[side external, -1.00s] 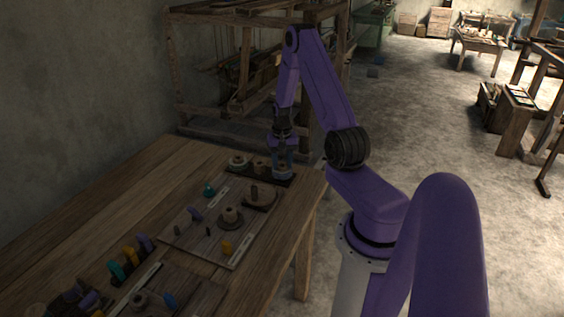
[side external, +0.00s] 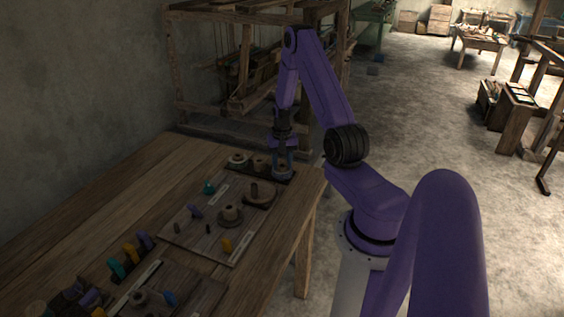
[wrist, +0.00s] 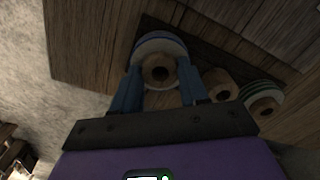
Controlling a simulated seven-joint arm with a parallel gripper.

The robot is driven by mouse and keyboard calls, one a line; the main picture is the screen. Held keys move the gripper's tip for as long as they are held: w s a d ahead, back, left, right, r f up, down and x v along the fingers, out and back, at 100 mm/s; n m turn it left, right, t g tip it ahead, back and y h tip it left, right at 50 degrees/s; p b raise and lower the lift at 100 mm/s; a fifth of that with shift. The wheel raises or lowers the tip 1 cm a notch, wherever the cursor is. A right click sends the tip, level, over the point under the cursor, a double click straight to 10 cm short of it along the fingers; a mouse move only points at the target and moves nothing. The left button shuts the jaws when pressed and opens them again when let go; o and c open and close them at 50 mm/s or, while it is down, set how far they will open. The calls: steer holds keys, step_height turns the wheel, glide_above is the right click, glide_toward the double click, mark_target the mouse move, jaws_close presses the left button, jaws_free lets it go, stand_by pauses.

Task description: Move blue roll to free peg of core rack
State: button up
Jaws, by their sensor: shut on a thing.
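The blue roll (wrist: 158,44), a pale spool with a blue band and a brown core, is at the near-right end of the dark core rack (side external: 241,168). It also shows in the side view (side external: 283,174). My gripper (wrist: 159,68) points down at it, shut with one blue finger on each side of the roll. In the side view my gripper (side external: 283,165) is low over that end of the rack. The roll's underside is hidden, so I cannot tell whether it touches the rack. A brown core (wrist: 219,85) and a green-banded roll (wrist: 263,100) stand beside it.
A board (side external: 197,238) with a round disc, pegs and small coloured pieces lies in front of the rack. More coloured pieces (side external: 130,257) stand nearer the camera. The table's right edge is close to the gripper. A wooden loom frame (side external: 245,75) rises behind.

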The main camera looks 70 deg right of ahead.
steer(key=o, duration=1.3)
steer(key=shift+r, duration=3.5)
steer(key=shift+w+a, duration=0.1)
